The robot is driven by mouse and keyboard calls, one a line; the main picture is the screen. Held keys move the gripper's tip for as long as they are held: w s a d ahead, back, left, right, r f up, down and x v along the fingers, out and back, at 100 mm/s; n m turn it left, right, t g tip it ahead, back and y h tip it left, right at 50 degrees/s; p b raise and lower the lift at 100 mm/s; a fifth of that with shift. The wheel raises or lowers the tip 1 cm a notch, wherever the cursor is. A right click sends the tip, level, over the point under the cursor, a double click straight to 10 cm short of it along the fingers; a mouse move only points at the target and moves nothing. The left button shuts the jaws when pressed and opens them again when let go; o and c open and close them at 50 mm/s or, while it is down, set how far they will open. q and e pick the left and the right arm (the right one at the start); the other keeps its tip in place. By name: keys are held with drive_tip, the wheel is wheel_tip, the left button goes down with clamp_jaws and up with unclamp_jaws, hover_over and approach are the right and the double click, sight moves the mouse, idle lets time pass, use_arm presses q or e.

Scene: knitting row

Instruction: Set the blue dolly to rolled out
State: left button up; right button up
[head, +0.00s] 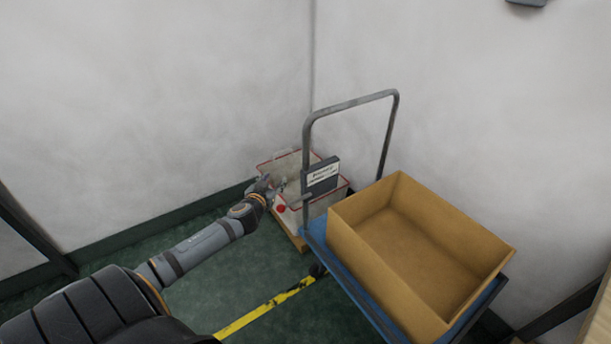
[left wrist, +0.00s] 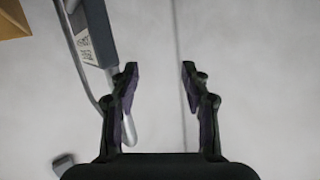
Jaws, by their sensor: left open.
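The blue dolly (head: 345,272) stands on the green floor near the wall corner, with a grey tubular push handle (head: 350,104) rising at its far left end. A dark box with a white label (head: 322,176) is fixed to the handle. My left gripper (head: 281,186) is open and empty, just left of the handle and label in the head view. In the left wrist view the two fingers (left wrist: 160,72) are apart with only wall between them, and the handle (left wrist: 84,68) passes to the left, partly behind the left finger. My right gripper is not in view.
An open, empty tan box (head: 400,262) sits on the dolly. A clear, red-rimmed bin (head: 287,163) stands behind the handle in the corner. Yellow and black tape (head: 265,309) lies on the floor beside the dolly. The floor to the left is clear.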

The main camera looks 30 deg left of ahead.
sight(304, 146)
use_arm(q)
drive_tip(key=w+d+r+t+b, duration=0.1)
drive_tip(key=d+r, duration=0.1)
drive_tip(key=r, duration=0.1)
drive_tip(key=w+d+r+t+h, duration=0.1)
drive_tip(key=w+d+r, duration=0.1)
drive_tip(key=r, duration=0.1)
drive_tip(key=w+d+r+t+b, duration=0.1)
drive_tip(key=d+r, duration=0.1)
drive_tip(key=r, duration=0.1)
drive_tip(key=shift+w+d+r+b, duration=0.15)
drive_tip(key=shift+w+r+b, duration=0.05)
drive_tip(key=shift+r+b, duration=0.15)
drive_tip(key=shift+h, duration=0.4)
drive_tip(key=w, duration=0.4)
drive_tip(key=w+a, duration=0.1)
drive_tip(key=w, duration=0.1)
drive_tip(key=shift+f+p, duration=0.1)
drive_tip(key=shift+p, duration=0.25)
drive_tip(key=shift+w+a, duration=0.15)
drive_tip(key=shift+w, duration=0.3)
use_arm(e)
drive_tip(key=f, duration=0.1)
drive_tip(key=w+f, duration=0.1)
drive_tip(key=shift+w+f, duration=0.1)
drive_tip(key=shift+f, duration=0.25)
use_arm(q)
drive_tip(key=shift+c, duration=0.4)
drive_tip(key=shift+f, duration=0.1)
clamp_jaws()
